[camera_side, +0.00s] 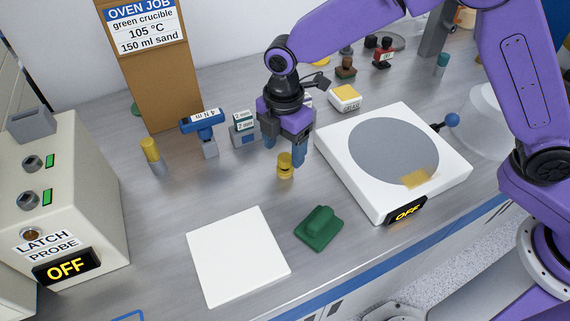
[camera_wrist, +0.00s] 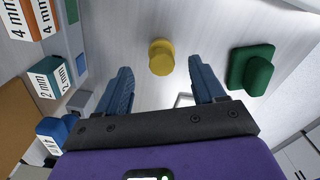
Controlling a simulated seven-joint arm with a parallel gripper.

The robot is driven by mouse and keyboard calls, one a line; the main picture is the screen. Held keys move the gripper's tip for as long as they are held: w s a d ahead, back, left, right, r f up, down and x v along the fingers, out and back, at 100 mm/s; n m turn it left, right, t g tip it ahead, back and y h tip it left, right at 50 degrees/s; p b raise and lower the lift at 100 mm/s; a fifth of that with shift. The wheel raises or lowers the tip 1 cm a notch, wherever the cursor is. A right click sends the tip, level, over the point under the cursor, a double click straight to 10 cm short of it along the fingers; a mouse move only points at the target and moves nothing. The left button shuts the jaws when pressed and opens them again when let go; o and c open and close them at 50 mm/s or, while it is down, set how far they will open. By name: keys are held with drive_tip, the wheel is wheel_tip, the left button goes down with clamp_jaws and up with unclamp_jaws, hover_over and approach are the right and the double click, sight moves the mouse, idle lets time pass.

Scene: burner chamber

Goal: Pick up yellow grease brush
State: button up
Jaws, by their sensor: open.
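A small yellow piece (camera_side: 285,168) with a round knob top stands on the metal bench, and it also shows in the wrist view (camera_wrist: 161,57). I take it for the yellow grease brush; no bristles are visible. My gripper (camera_side: 284,160) points down over it with fingers apart. In the wrist view my gripper (camera_wrist: 160,66) is open, and the yellow piece appears between and just beyond the fingertips, with a gap on each side. No contact shows. Another yellow-topped cylinder (camera_side: 150,150) with a grey base stands farther left.
A green block with a grip (camera_side: 319,229) and a white plate (camera_side: 238,256) lie in front. A white hotplate (camera_side: 395,150) marked OFF is close at right. A blue-handled tool (camera_side: 203,124) and a 2 mm block (camera_side: 243,128) stand left of my gripper.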

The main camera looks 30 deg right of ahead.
sight(285, 157)
drive_tip(key=shift+s+f, duration=0.1)
drive_tip(key=shift+f, duration=2.65)
drive_tip(key=c, duration=1.2)
drive_tip(key=shift+r, duration=0.15)
